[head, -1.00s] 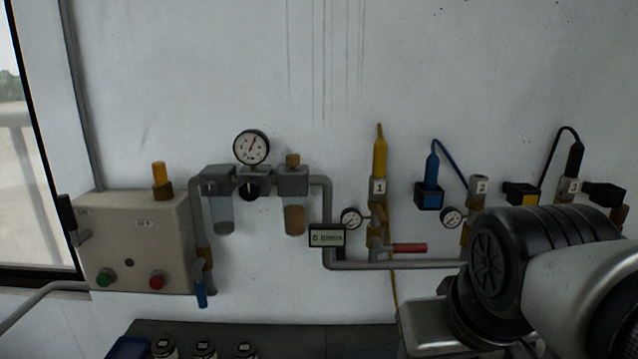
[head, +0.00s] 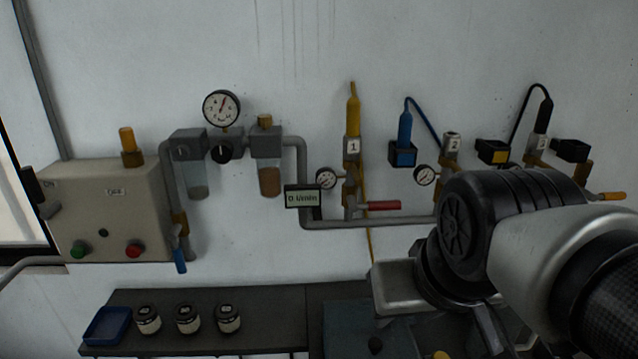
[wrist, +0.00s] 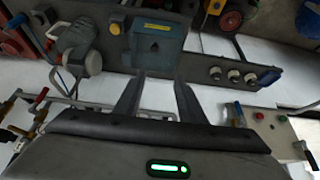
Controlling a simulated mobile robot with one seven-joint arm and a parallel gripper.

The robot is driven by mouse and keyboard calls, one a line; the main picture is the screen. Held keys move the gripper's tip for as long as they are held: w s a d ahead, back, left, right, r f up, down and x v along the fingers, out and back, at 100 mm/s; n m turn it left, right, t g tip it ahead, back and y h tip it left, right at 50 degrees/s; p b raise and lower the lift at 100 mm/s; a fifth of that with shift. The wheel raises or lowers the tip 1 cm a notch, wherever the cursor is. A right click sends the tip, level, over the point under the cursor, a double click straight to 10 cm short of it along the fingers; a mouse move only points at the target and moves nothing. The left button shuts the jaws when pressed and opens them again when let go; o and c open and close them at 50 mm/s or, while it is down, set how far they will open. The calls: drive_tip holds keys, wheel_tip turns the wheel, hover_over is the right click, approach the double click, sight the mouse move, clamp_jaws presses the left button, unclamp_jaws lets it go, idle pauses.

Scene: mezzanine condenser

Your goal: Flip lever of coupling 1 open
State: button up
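Coupling 1 (head: 352,150), brass-coloured with a white "1" label, is on the wall near the middle of the head view. A yellow plug (head: 353,112) with a hose stands upright in it. Below it, a lever with a red handle (head: 381,205) points level to the right. A red handle (wrist: 41,96), probably the same lever, shows at the left of the wrist view. My gripper (wrist: 160,78) has its two fingers apart with nothing between them. In the head view my arm is right of and below coupling 1, and the fingertips cannot be made out.
Coupling 2 (head: 452,145) and coupling 3 (head: 540,148) are to the right. A pressure gauge (head: 327,178) and a flow display (head: 303,196) sit left of the lever. A grey pipe (head: 340,224) runs beneath. A dark bench (head: 265,305) holds several jars and a blue tray (head: 107,326).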

drive_tip(key=shift+t, duration=0.3)
drive_tip(key=w+r, duration=0.1)
drive_tip(key=w+r+b, duration=0.1)
drive_tip(key=w, duration=0.1)
drive_tip(key=w+r+b, duration=0.1)
drive_tip(key=w, duration=0.1)
drive_tip(key=shift+w+d+r, duration=0.15)
drive_tip(key=shift+d+r, duration=0.25)
clamp_jaws()
drive_tip(key=w+d+r+b, duration=0.2)
drive_tip(key=w, duration=0.6)
drive_tip(key=w+d+r+b, duration=0.2)
drive_tip(key=w, duration=0.7)
drive_tip(key=w+d+r+b, duration=0.2)
drive_tip(key=w+r, duration=0.1)
drive_tip(key=w, duration=0.5)
drive_tip(key=shift+w+d+t+b, duration=0.3)
drive_tip(key=shift+f, duration=0.1)
